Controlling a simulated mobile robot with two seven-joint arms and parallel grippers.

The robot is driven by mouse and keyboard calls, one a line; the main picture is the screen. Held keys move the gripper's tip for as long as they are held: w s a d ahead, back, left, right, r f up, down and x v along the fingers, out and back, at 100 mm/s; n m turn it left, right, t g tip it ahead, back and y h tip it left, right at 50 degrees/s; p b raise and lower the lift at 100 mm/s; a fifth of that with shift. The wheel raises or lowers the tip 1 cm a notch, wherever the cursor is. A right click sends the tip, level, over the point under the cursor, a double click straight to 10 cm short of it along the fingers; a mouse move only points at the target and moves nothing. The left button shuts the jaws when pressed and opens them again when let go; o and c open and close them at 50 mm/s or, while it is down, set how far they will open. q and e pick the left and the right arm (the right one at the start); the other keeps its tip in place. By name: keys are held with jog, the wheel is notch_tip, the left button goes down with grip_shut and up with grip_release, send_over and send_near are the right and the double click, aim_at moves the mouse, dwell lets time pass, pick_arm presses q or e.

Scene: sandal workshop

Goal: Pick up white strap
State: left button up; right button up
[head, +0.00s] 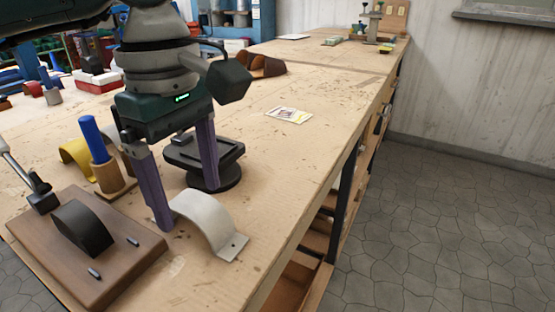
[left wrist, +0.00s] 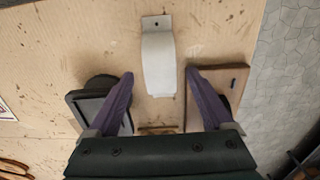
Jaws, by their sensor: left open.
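The white strap (head: 209,218) is an arched band standing on the wooden bench, with a flat tab and a small hole at its near right end. It also shows in the left wrist view (left wrist: 158,62), running from upper middle down between the fingers. My left gripper (head: 188,208) is open, its purple fingers pointing down close to the strap. In the left wrist view the fingertips (left wrist: 159,73) lie to either side of the strap, with gaps visible. The strap's far end is partly hidden by a finger in the head view. My right gripper is not in view.
A brown wooden block (head: 130,258) with a black arch (head: 82,228) sits left of the strap. A black stand (head: 230,150) is behind the gripper. A blue peg (head: 93,138) and yellow strap (head: 75,156) stand further left. A card (head: 289,115) lies on open bench.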

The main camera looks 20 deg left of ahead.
pick_arm(q)
notch_tip(320, 180, down, 2)
jog(key=shift+f, duration=0.15)
grip_shut()
dwell(0.7)
